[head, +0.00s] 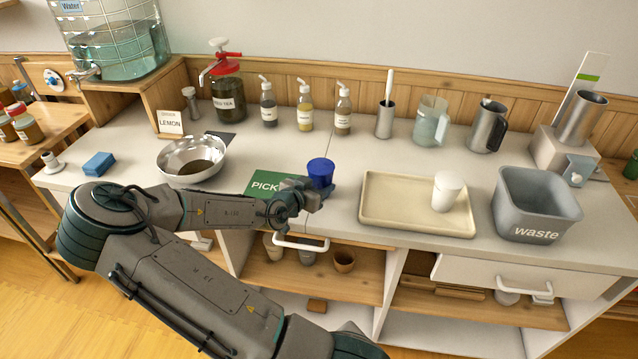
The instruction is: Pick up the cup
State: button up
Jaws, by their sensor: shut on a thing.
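A blue cup (321,170) stands upright at the right end of the green mat (264,184), near the front edge of the counter. My gripper (318,188) is shut on the lower part of the blue cup. The fingers hide the cup's lower side, so I cannot tell whether its base touches the counter. A white cup (447,190) stands in the cream tray (376,210) to the right.
A metal bowl (191,157) stands left of my gripper and a grey waste bin (538,202) stands at the right. Bottles, a pitcher (429,122) and metal jugs line the back. The counter's middle, behind the blue cup, is clear.

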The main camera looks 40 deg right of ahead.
aim_at(314, 176)
jog(key=shift+r, duration=0.5)
notch_tip(314, 176, up, 3)
jog(key=s+d+r+b, duration=0.1)
jog(key=s+d+r, duration=0.3)
jog(key=s+r, duration=0.3)
jog(key=s, duration=0.3)
jog(key=shift+s+d, duration=0.2)
jog(key=shift+s, duration=0.2)
dwell(0.6)
